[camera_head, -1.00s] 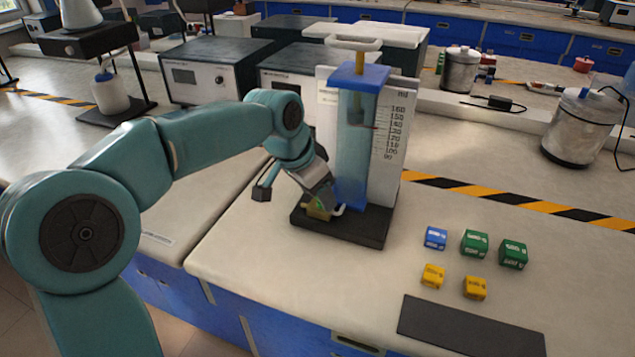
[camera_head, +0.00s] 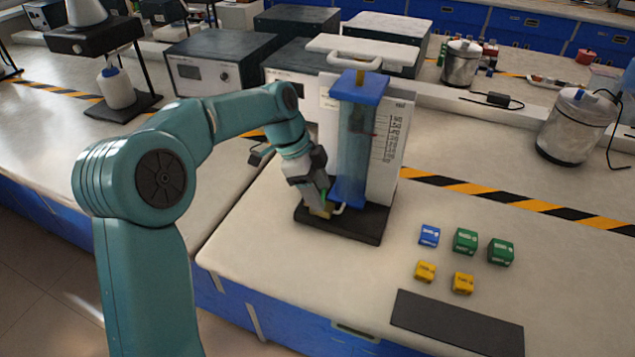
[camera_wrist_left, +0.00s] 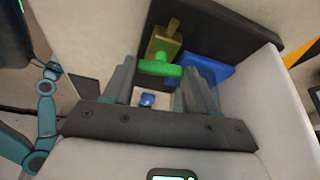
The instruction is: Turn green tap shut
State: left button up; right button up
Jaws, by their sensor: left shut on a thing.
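The green tap handle (camera_wrist_left: 160,68) shows in the left wrist view as a bar between my two fingers, on a yellow-brown tap body (camera_wrist_left: 163,42). In the head view only a small bit of green shows, low at the left of the clear blue-capped column (camera_head: 357,150). My left gripper (camera_head: 322,203) reaches down to the tap at the column's foot. It also shows in the left wrist view (camera_wrist_left: 157,82), shut on the green handle. The fingers hide most of the tap in the head view. My right gripper is not in view.
The column stands on a black base (camera_head: 358,223) before a white scale panel (camera_head: 392,140). Several small blocks, blue (camera_head: 429,236), green (camera_head: 465,241) and yellow (camera_head: 425,271), lie to the right. A dark flat plate (camera_head: 457,322) lies near the front edge. Grey instrument boxes (camera_head: 208,68) stand behind.

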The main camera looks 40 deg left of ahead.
pick_arm(q)
jog(key=shift+w+r+m+g+p, duration=0.1)
jog(key=shift+m+g+p, duration=0.3)
jog(key=shift+m, duration=0.4)
jog(key=o, duration=1.1)
jog(key=shift+c, duration=0.2)
jog(key=p+v, duration=0.4)
jog(key=v, duration=1.2)
jog(key=shift+a, duration=0.2)
